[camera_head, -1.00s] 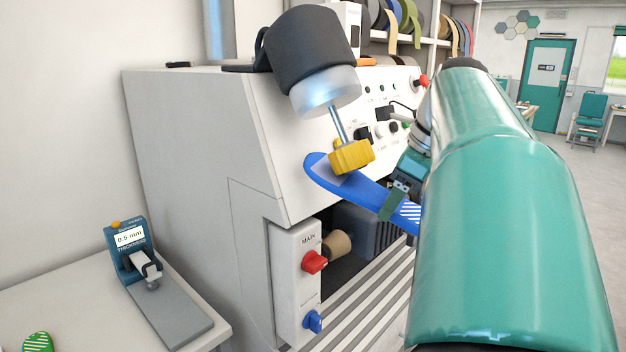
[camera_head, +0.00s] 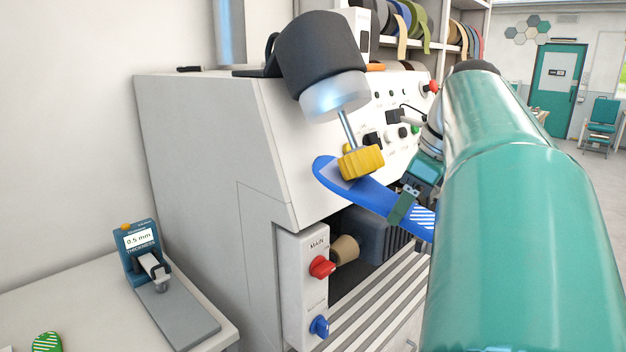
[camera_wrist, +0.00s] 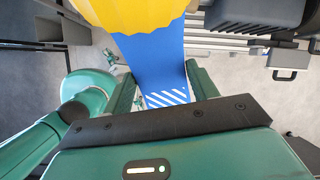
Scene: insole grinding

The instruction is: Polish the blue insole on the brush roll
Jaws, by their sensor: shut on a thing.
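The blue insole (camera_head: 365,196) is held out from my gripper (camera_head: 404,207), which is shut on its white-striped part. In the wrist view the insole (camera_wrist: 150,65) lies between the two green fingers of my gripper (camera_wrist: 160,88). A yellow ribbed roll (camera_head: 361,162) on a thin metal shaft overlaps the insole's far part in the head view. The roll also fills the top of the wrist view (camera_wrist: 135,12) and hides the insole's far end there. I cannot tell whether roll and insole touch. A tan roll (camera_head: 345,249) sits lower, beside the red knob.
A white machine (camera_head: 210,150) with red (camera_head: 321,267) and blue (camera_head: 319,326) knobs stands behind the insole. A black-and-clear housing (camera_head: 322,68) hangs above the yellow roll. A thickness gauge (camera_head: 150,265) and a green striped piece (camera_head: 47,342) are on the left table (camera_head: 90,300).

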